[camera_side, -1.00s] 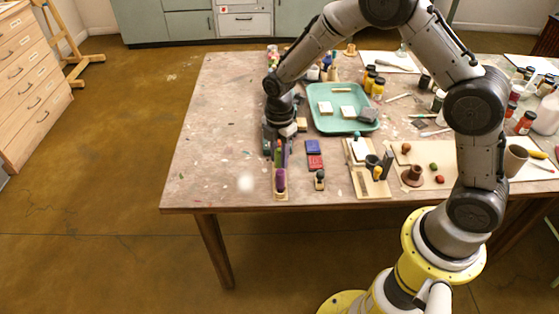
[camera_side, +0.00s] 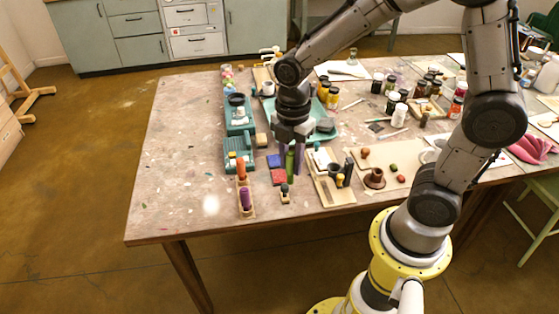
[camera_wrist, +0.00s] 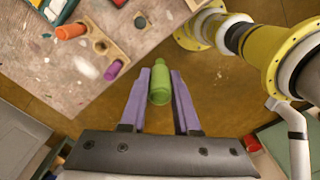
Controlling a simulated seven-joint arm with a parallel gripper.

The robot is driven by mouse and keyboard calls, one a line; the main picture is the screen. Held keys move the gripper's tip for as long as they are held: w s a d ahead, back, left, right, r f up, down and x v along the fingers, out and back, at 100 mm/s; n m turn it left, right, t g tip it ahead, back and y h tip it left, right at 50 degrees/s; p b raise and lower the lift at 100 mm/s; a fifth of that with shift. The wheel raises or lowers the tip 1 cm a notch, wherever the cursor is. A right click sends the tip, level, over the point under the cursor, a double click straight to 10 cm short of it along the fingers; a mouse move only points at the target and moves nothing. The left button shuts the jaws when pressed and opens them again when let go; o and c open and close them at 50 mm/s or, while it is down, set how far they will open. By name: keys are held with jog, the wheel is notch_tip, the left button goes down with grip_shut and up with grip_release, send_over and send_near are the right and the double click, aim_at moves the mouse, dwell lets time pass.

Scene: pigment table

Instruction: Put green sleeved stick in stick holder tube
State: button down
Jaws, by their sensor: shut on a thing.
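The green sleeved stick (camera_side: 289,163) hangs upright from my gripper (camera_side: 294,166), above the table near the blue and red blocks. In the wrist view the stick (camera_wrist: 160,82) sits between the two purple fingers of my gripper (camera_wrist: 160,78), which is shut on it. A wooden board (camera_side: 335,196) to the right carries a short dark cup (camera_side: 334,170), a taller dark upright piece (camera_side: 348,171) and a yellow-topped peg. I cannot tell for certain which of these is the stick holder tube. The stick is apart from that board.
A wooden rack holds an orange stick (camera_wrist: 71,31) and a purple stick (camera_wrist: 113,70), with an empty hole between. A small stand with a dark knob (camera_side: 284,188), a red block (camera_side: 278,177) and a brown pot (camera_side: 375,178) stand nearby. The table's front left is clear.

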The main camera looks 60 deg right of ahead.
jog(key=s+d+f+m, duration=0.2)
jog(key=d+m, duration=0.1)
jog(key=d, duration=0.4)
jog(key=s+d+f+m, duration=0.2)
jog(key=d+m, duration=0.1)
jog(key=d, duration=0.5)
jog(key=shift+s+d+f, duration=0.2)
jog(key=shift+s+d, duration=0.05)
jog(key=shift+d, duration=0.05)
jog(key=shift+f, duration=1.85)
dwell(0.9)
jog(key=shift+c, duration=0.6)
grip_release()
jog(key=shift+o, duration=0.2)
jog(key=shift+s+a, duration=0.1)
jog(key=shift+s, duration=0.05)
